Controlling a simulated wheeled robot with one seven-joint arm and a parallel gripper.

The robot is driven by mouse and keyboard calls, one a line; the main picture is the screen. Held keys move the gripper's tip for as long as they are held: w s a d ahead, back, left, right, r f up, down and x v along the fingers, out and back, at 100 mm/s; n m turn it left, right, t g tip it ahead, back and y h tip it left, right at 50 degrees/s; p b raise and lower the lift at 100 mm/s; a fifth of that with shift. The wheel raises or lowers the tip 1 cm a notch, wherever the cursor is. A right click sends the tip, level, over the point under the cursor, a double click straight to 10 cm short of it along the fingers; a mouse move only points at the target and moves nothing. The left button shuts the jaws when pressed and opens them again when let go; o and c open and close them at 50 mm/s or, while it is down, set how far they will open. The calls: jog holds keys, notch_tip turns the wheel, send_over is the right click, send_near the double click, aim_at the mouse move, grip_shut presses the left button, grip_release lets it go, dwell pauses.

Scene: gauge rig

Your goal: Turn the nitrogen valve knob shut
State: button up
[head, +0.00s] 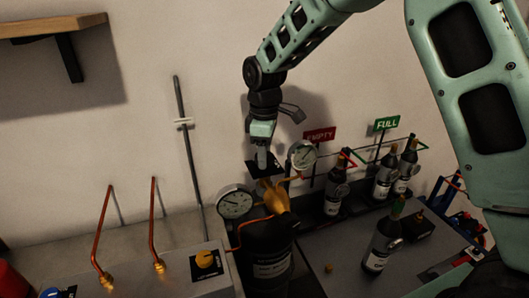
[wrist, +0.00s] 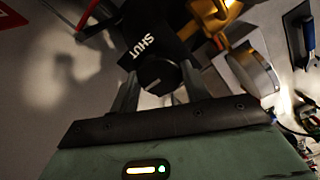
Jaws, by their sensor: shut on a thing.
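My gripper (head: 262,160) points down at the top of the dark cylinder (head: 268,245) in the head view. In the wrist view, its two fingers are closed on a dark round knob (wrist: 157,74), one finger on each side. A black plate (wrist: 150,38) reading SHUT lies just beyond the knob; it also shows in the head view (head: 258,167). A brass regulator body (head: 275,197) sits on the cylinder below the plate. In the head view the knob is hidden by the gripper, and its turn angle cannot be told.
Two round gauges (head: 235,202) (head: 302,154) flank the regulator closely. Several bottles (head: 383,243) stand to the right, with red EMPTY (head: 319,135) and green FULL (head: 387,123) signs behind.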

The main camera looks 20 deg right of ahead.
jog(key=m, duration=0.4)
jog(key=shift+r+m, duration=0.1)
jog(key=shift+m, duration=0.2)
jog(key=m, duration=0.4)
jog(key=m+p, duration=0.1)
jog(key=m, duration=0.4)
jog(key=shift+w+m, duration=0.1)
jog(key=shift+m, duration=1.7)
jog(key=shift+p, duration=0.3)
jog(key=o, duration=1)
notch_tip(320, 180, up, 17)
jog(key=b, duration=0.3)
jog(key=shift+r, duration=0.2)
